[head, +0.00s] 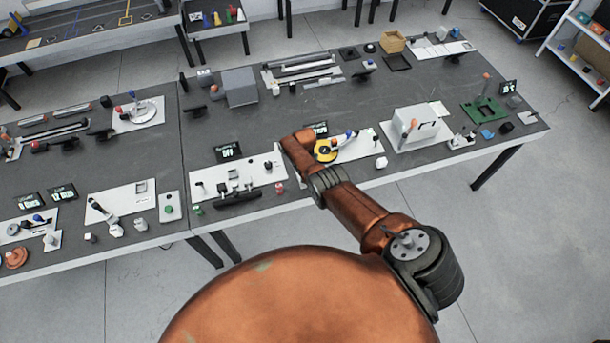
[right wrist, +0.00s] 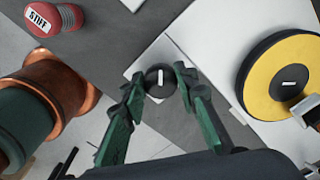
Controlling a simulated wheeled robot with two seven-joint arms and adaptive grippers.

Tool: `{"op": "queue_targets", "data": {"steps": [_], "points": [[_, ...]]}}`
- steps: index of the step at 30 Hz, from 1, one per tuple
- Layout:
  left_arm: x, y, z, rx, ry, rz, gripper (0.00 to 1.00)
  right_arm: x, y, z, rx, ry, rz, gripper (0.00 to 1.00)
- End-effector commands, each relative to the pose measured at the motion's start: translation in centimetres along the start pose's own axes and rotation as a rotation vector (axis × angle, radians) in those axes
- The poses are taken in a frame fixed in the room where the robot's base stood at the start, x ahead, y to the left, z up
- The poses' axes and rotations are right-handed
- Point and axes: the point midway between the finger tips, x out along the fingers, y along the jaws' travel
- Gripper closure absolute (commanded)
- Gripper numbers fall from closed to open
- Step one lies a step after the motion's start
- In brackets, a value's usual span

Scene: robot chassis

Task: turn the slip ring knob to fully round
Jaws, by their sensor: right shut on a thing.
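A small round dark knob (right wrist: 160,79) with a short white line on its top sits on a white plate (right wrist: 146,60) in the right wrist view. The white line points almost straight up in that picture. My right gripper (right wrist: 161,90) is shut on the knob, with one finger at each side of it. In the head view my right arm reaches over the front of the table and hides the knob and the gripper. My left gripper is in neither view.
A yellow disc with a dark centre (right wrist: 284,78) lies close to the right of my fingers; it also shows in the head view (head: 325,151). A red piece marked STIFF (right wrist: 55,18) lies at the upper left. Display boxes (head: 228,152) and white boards crowd the table.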

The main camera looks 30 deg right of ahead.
Motion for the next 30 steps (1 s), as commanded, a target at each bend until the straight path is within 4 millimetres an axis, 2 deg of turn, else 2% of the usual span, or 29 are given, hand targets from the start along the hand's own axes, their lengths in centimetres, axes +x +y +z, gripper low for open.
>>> {"op": "queue_targets", "data": {"steps": [18,30], "points": [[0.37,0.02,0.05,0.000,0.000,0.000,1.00,-0.22,-0.43,0.05,0.558,-0.003,-0.005,0.96],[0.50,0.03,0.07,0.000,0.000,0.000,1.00,-0.26,-0.50,0.04,0.760,-0.004,-0.005,0.96]]}}
